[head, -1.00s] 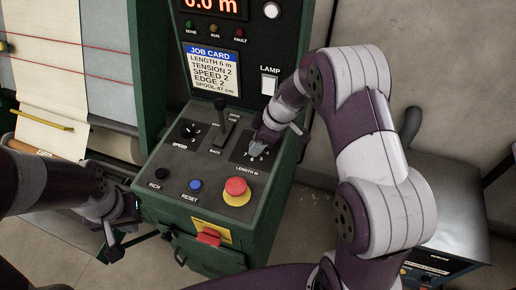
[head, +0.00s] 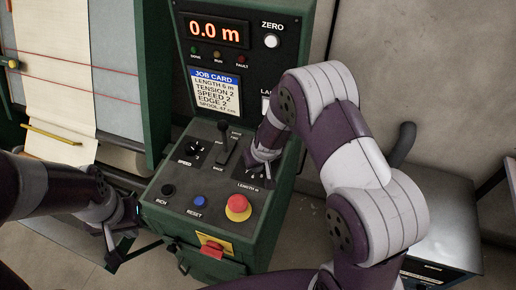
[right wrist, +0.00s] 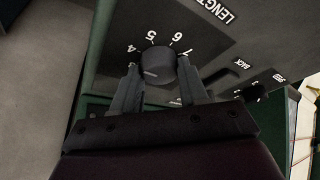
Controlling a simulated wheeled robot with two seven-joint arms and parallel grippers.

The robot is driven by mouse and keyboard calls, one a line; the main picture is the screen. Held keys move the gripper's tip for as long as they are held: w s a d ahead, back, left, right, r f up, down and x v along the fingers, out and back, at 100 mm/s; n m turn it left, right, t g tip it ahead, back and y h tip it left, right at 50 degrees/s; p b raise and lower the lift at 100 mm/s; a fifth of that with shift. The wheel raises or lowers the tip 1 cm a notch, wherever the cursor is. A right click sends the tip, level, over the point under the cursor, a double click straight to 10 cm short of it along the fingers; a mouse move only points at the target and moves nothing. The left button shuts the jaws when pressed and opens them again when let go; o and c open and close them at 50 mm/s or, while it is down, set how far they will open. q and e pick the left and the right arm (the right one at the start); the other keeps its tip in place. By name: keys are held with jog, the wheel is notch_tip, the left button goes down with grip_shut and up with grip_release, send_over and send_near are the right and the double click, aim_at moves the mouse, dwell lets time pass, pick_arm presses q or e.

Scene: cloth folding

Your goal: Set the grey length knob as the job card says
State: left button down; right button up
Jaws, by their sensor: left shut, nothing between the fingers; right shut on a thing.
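The job card (head: 214,92) on the green machine's panel reads length 6 m, tension 2, speed 2, edge 2 and a spool line. My right gripper (head: 258,168) is at the length dial, and in the head view it hides most of the knob. In the right wrist view the round grey length knob (right wrist: 158,64) sits between the two fingers, which are shut on it. The numbers 4, 5, 6 and 7 show around its far side; its pointer is too dark to read. My left gripper (head: 112,243) is shut and empty, low at the left beside the machine.
The sloping panel also carries a speed knob (head: 194,147), a lever (head: 223,140), an inch button (head: 168,190), a blue reset button (head: 200,201) and a red mushroom button (head: 238,207) close to my right gripper. The display (head: 216,32) reads 0.0 m.

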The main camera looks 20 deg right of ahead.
jog(key=m+h+p, duration=0.1)
jog(key=m+p, duration=0.1)
jog(key=p, duration=0.3)
jog(key=m+h+p, duration=0.1)
jog(key=m+p, duration=0.2)
jog(key=p, duration=0.1)
jog(key=m+g+h+p, duration=0.1)
jog(key=m+p, duration=0.2)
jog(key=p, duration=0.2)
jog(key=shift+a+r+p, duration=0.25)
jog(key=shift+p, duration=0.1)
jog(key=shift+f+m+h+p, duration=0.1)
jog(key=shift+m+h+p, duration=0.3)
jog(key=shift+m, duration=0.6)
jog(key=m, duration=0.1)
jog(key=m+g, duration=0.1)
jog(key=shift+w+f+m+h, duration=0.1)
jog(key=shift+f+m+h, duration=0.1)
jog(key=shift+m+h, duration=0.1)
jog(key=shift+a+m+g, duration=0.1)
jog(key=shift+m+g, duration=0.2)
jog(key=shift+m, duration=0.5)
jog(key=shift+m+g+h+b, duration=0.3)
jog(key=shift+m+g+b, duration=0.2)
jog(key=shift+m, duration=0.8)
jog(key=o, duration=1)
jog(key=shift+w, duration=0.15)
